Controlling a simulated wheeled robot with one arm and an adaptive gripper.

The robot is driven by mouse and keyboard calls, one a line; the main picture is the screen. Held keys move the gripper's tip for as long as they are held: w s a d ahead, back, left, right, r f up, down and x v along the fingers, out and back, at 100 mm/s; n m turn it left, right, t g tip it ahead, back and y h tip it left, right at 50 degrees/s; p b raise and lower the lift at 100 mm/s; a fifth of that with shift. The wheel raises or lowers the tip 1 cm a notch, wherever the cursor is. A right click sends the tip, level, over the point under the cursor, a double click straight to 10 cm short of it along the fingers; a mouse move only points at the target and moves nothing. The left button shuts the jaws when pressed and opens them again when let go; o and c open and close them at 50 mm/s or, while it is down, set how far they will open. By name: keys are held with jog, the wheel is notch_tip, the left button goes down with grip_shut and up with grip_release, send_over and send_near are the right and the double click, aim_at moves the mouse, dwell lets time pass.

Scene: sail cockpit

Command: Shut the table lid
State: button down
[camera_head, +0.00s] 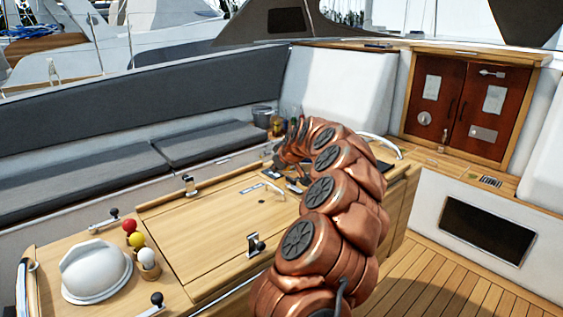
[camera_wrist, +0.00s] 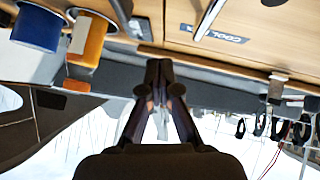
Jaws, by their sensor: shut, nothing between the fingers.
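The table (camera_head: 160,290) has a pale wooden top with a broad lid panel (camera_head: 205,235), which looks to lie flat. Black and silver latches (camera_head: 256,244) sit along its edges. A white bar handle (camera_head: 274,188) and a small label lie near its right part, beside my arm. The wrist view, upside down, shows a wooden surface (camera_wrist: 250,15) with a "COOL" label. My gripper (camera_wrist: 158,70) is shut and empty, pointing toward the bench. In the head view my gripper (camera_head: 284,160) is over the table's far side, partly hidden by my arm, which also covers the table's right part.
A white helmet-like dome (camera_head: 96,272) and red, yellow and white balls stand at the near left. A grey cushioned bench (camera_head: 80,180) runs behind. Wooden floor (camera_head: 450,280) is clear at right.

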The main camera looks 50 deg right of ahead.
jog(key=shift+d+f, duration=0.15)
jog(key=shift+f, duration=0.75)
jog(key=shift+r, duration=0.15)
jog(key=shift+r+b, duration=0.25)
jog(key=shift+b, duration=0.05)
jog(key=s+a+r+b, duration=0.1)
jog(key=s+r+b, duration=0.1)
jog(key=s+r, duration=0.5)
notch_tip(320, 180, up, 3)
jog(key=shift+a+r+b, duration=0.15)
jog(key=shift+a+b, duration=0.05)
jog(key=shift+b, duration=0.2)
